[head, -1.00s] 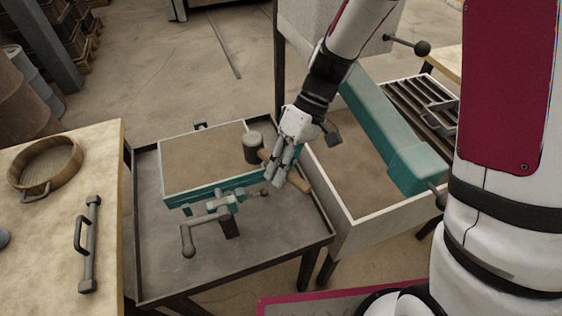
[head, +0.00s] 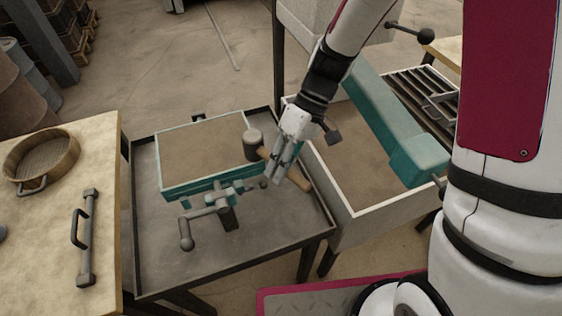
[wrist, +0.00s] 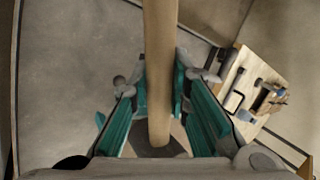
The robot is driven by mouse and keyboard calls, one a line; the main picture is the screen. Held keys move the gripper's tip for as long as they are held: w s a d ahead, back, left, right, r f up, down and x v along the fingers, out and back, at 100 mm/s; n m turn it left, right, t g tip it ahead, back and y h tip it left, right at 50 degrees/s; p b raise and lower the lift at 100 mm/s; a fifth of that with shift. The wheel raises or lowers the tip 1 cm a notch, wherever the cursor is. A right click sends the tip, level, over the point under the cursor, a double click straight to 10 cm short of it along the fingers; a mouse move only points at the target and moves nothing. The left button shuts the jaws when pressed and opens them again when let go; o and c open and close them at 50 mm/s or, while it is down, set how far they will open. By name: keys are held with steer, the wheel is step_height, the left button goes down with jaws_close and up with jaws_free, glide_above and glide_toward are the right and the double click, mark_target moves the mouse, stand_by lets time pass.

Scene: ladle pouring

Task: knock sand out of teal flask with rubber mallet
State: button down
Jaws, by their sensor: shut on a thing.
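The teal flask (head: 190,187) is a shallow open box filled with brown sand, lying on the dark metal tray table in the head view. The rubber mallet has a grey head (head: 253,144) and a wooden handle (head: 300,181). My gripper (head: 279,172) is shut on the handle, which also runs between its fingers in the wrist view (wrist: 159,75). The mallet head is at the flask's right side. I cannot tell whether it touches the flask. My fingers hide part of the handle and of the flask's right end.
A grey crank clamp (head: 220,203) stands in front of the flask. At right is a white-edged sand bin (head: 375,226) with a teal beam (head: 385,120) above it. A pale bench (head: 50,230) at left holds a round sieve (head: 42,157) and a grey handled bar (head: 87,240).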

steer(key=shift+f, duration=0.65)
steer(key=shift+r+p, duration=0.8)
steer(key=shift+r, duration=0.9)
steer(key=shift+f, duration=0.2)
steer(key=shift+f+b, duration=0.9)
steer(key=shift+f, duration=0.7)
steer(key=shift+s+r+p, duration=0.1)
steer(key=shift+r+p, duration=1)
steer(key=shift+r, duration=0.65)
steer(key=shift+f, duration=0.2)
